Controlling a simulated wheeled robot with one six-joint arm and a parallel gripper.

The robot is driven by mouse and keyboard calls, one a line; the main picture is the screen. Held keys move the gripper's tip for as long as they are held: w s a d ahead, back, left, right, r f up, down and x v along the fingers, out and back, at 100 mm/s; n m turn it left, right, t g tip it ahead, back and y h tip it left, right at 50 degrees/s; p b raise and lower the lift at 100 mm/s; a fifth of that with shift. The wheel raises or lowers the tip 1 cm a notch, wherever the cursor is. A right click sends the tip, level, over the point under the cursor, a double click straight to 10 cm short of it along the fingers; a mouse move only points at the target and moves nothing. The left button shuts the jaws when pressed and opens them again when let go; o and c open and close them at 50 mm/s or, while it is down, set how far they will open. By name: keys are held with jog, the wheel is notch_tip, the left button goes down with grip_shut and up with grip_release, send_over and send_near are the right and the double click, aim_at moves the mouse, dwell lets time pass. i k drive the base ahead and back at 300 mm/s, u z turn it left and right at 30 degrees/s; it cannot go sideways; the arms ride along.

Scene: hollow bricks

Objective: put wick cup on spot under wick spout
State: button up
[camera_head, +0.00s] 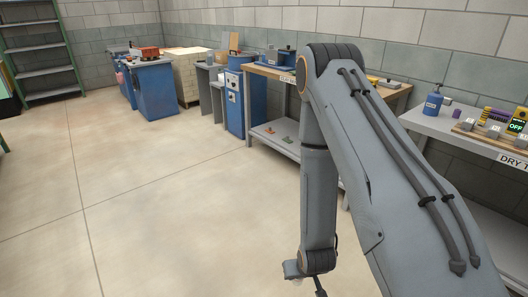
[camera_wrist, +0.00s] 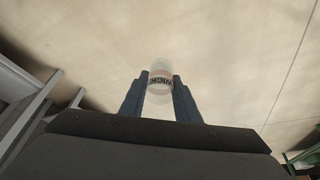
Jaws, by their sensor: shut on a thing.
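The wick cup (camera_wrist: 160,74), a small pale see-through cup with dark letters reading WICK, is between the two dark fingers of my gripper (camera_wrist: 160,90) in the wrist view. The fingers are shut on its sides, and bare floor shows beyond it. In the head view my arm hangs down in front of the benches and my gripper is at or below the bottom edge, so the cup is not clear there. I see no wick spout or spot that I can make out in either view.
A workbench (camera_head: 270,73) with blue devices stands at mid-right, with a lower shelf (camera_head: 268,140). A grey table (camera_head: 433,122) at right bears a blue bottle (camera_head: 433,102) and a board with a green OFF display (camera_head: 516,126). Blue cabinets (camera_head: 155,92) stand farther back. The floor (camera_head: 160,200) at left is clear.

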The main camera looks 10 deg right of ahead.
aim_at(424, 118)
jog(key=z, duration=0.05)
jog(key=i, duration=1.55)
jog(key=z, duration=1.05)
jog(key=i, duration=0.85)
jog(key=z, duration=0.8)
